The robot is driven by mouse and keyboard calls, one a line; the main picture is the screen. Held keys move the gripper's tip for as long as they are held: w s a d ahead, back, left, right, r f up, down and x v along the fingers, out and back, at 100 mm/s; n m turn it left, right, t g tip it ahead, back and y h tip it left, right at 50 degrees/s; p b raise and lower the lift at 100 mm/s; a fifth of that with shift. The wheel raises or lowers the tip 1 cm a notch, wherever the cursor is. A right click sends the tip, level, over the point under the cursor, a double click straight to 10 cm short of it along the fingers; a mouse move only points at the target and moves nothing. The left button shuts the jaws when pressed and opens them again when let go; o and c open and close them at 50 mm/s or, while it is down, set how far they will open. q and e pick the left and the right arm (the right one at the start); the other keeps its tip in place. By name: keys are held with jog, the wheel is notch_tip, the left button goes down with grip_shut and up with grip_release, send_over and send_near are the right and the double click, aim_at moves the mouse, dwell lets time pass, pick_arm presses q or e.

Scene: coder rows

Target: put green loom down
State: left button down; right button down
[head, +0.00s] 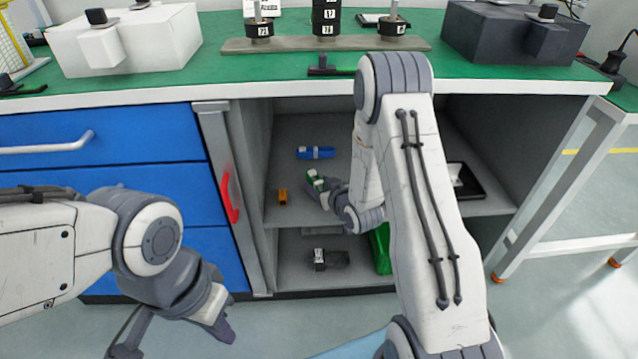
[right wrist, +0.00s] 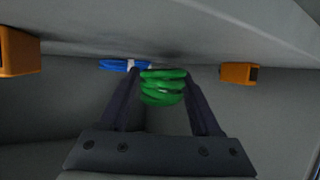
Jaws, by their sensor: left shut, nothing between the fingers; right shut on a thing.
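The green loom (head: 316,181), a small coiled green bundle, is in my right gripper (head: 327,189), inside the open cabinet bay. In the right wrist view the green loom (right wrist: 162,88) sits between the two dark fingertips of my right gripper (right wrist: 163,82), which is shut on it. The grey shelf (head: 292,212) lies under the gripper in the head view; I cannot tell whether the loom touches it. My left gripper (head: 222,326) is shut and empty, low in front of the blue drawers.
A blue loom (head: 316,152) lies deeper on the shelf, and an orange block (head: 283,196) is near its left front. Another orange block (right wrist: 239,73) shows in the right wrist view. A black tray (head: 466,181) is at the right. A green bin (head: 380,248) stands below.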

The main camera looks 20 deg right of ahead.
jog(key=shift+f+b, duration=0.45)
jog(key=shift+f, duration=0.05)
dwell(0.3)
grip_release()
notch_tip(320, 180, up, 4)
jog(key=p, duration=0.4)
send_over(336, 217)
jog(key=w, duration=0.2)
jog(key=shift+s+a+f, duration=0.1)
jog(key=shift+f, duration=0.05)
jog(key=shift+s+p, duration=0.45)
jog(key=shift+s, duration=0.4)
